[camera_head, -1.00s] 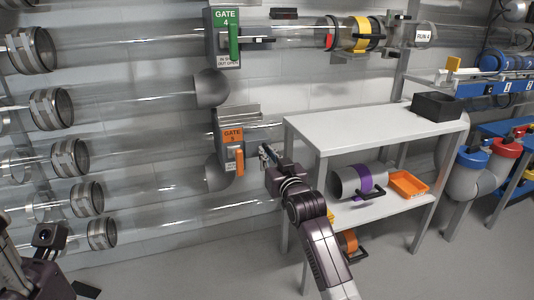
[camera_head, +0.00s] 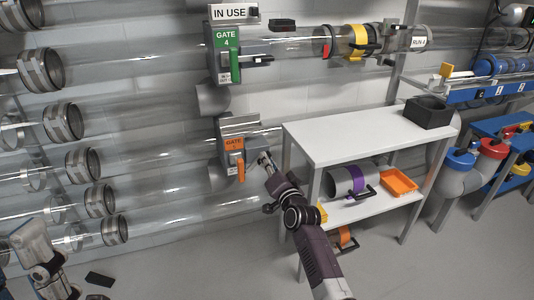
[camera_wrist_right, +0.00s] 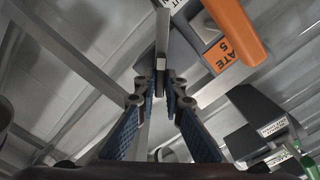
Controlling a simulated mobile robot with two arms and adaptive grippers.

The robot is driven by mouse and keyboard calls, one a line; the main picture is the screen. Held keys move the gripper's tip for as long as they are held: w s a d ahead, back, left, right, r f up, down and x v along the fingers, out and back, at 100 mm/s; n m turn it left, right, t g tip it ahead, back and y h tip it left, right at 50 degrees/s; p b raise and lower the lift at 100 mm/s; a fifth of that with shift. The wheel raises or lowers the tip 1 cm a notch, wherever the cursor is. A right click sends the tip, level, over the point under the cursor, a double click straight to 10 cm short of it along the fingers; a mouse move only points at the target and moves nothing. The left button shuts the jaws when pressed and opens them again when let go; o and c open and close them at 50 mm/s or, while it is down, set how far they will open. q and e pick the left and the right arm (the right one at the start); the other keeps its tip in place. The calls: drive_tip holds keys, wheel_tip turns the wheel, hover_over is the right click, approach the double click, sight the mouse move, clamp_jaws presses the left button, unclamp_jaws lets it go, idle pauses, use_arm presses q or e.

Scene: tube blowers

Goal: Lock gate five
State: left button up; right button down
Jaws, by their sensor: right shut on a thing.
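Gate five is a grey housing (camera_head: 240,132) on a clear tube, with an orange "GATE" label and an orange lever (camera_head: 240,170) hanging down on its front. In the right wrist view the orange lever (camera_wrist_right: 234,28) and its "GATE 5" label (camera_wrist_right: 218,58) are at the upper right. My right gripper (camera_head: 264,158) is just to the right of the housing. In the wrist view its fingers (camera_wrist_right: 168,82) are shut on the end of a narrow grey bar (camera_wrist_right: 161,62). My left arm shows at the lower left; its fingers cannot be made out.
Gate four (camera_head: 226,50), with a green label and an "IN USE" sign (camera_head: 234,12), is above. A white shelf table (camera_head: 350,135) stands close to the right of my right arm, holding a black box (camera_head: 429,111) and an orange tray (camera_head: 398,181). Clear tubes cover the left.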

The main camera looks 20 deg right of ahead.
use_arm(q)
drive_tip(key=w+d+f+g+y+p, duration=0.1)
drive_tip(key=w+f+g, duration=0.5)
drive_tip(key=w, duration=0.6)
drive_tip(key=shift+d+f+g+y+p, duration=0.2)
drive_tip(key=shift+d+g+y+p, duration=0.25)
drive_tip(key=shift+d, duration=0.25)
use_arm(e)
drive_tip(key=shift+d+f+m, duration=0.1)
drive_tip(key=shift+d+m, duration=0.05)
drive_tip(key=shift+m, duration=4.05)
drive_tip(key=c, duration=2)
unclamp_jaws()
use_arm(q)
drive_tip(key=shift+f, duration=0.1)
use_arm(e)
drive_tip(key=shift+f, duration=0.1)
drive_tip(key=s, duration=1.2)
drive_tip(key=shift+d, duration=0.15)
